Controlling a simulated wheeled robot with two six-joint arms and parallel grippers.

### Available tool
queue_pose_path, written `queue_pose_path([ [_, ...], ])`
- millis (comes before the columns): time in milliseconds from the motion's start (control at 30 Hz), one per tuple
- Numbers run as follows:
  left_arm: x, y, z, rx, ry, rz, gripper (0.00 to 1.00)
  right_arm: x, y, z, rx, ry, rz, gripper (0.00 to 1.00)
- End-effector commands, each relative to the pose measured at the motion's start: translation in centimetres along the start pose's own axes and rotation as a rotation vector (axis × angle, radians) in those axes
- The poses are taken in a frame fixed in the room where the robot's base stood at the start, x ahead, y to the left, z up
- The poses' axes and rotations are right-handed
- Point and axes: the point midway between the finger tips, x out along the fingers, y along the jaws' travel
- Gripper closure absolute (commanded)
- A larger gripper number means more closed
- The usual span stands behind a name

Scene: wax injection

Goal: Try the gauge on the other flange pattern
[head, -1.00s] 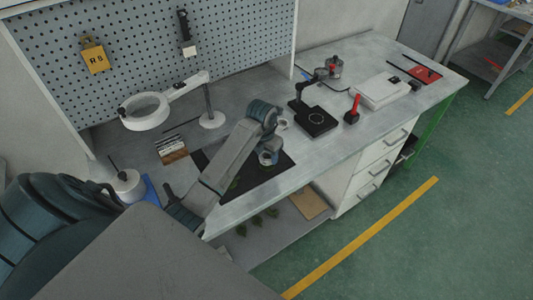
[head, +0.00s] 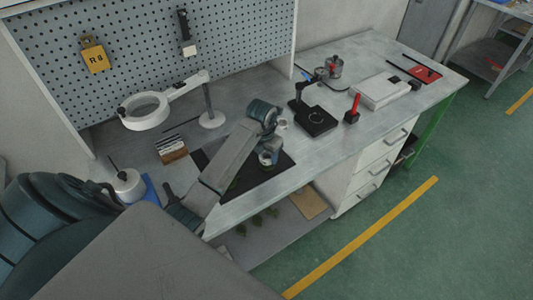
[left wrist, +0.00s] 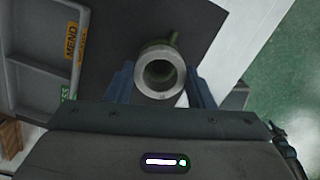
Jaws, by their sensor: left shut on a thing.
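My left gripper (left wrist: 161,88) is shut on a grey metal ring gauge (left wrist: 146,85), one finger on each side of it. The ring faces the left wrist camera and its hole looks dark. A green wax piece (left wrist: 174,39) shows just beyond the ring's upper edge; I cannot tell whether the ring is around it or only in front of it. In the head view my left gripper (head: 268,160) is low over the black mat (head: 283,164) at the bench front. Several small green pieces (head: 256,221) lie below the bench edge. My right gripper is out of view.
A grey tray (left wrist: 38,70) with a MEND label lies beside the mat in the left wrist view. A magnifier lamp (head: 146,111), a black stand (head: 316,121), a red-handled tool (head: 353,108) and a white box (head: 380,92) stand on the bench.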

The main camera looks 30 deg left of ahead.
Motion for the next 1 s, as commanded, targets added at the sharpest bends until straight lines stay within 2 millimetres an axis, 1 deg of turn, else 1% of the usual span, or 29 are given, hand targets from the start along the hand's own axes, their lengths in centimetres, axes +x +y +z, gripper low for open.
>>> queue_pose_path([
  [567,-0.03,-0.01,0.01,0.000,-0.001,0.000,0.80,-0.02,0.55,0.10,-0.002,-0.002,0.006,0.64],
  [1000,0.45,-0.01,-0.05,0.000,-0.001,0.000,0.80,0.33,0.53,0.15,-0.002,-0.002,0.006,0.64],
])
